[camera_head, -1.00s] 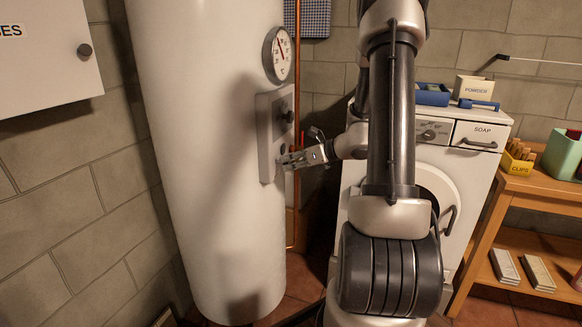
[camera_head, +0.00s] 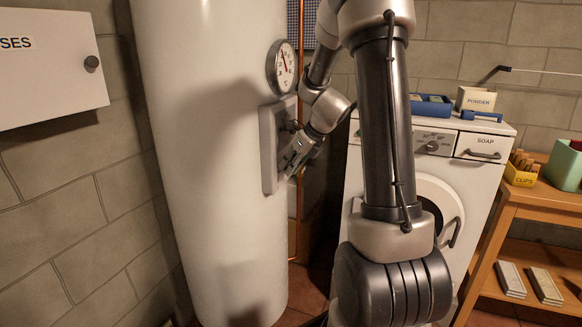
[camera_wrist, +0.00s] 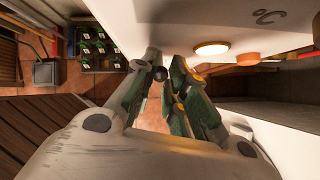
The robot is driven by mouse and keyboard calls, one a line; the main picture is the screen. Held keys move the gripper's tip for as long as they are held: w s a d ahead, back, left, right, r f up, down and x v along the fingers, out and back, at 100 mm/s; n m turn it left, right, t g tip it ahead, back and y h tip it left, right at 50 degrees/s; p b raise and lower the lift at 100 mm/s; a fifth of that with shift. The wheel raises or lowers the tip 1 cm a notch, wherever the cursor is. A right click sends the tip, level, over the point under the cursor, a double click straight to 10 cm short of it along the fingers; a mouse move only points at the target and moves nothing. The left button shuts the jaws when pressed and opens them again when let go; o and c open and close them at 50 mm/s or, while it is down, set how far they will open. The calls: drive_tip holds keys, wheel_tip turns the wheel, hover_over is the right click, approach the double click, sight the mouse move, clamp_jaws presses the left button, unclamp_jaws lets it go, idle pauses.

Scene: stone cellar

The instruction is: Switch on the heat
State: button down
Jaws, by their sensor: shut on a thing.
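The tall white boiler (camera_head: 205,200) stands left of centre, with a round gauge (camera_head: 281,67) on its side. Its pale control panel (camera_head: 267,150) sits below the gauge, partly hidden by my gripper (camera_head: 289,166), which slants down-left against it. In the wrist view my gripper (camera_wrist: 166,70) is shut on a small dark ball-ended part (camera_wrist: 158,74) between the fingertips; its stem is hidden. Beside it the white panel face (camera_wrist: 200,20) carries a glowing round lamp (camera_wrist: 211,48), an orange round part (camera_wrist: 247,59) and a "°C" mark.
A washing machine (camera_head: 436,142) stands right of the boiler, with a powder box (camera_head: 476,99) and blue tray (camera_head: 431,106) on top. A wooden shelf (camera_head: 535,200) is at far right. A white wall cabinet (camera_head: 45,68) hangs at left. A copper pipe (camera_head: 293,225) runs behind the boiler.

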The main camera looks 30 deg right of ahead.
drive_tip(key=shift+w+r, duration=0.1)
drive_tip(key=c, duration=1.4)
unclamp_jaws()
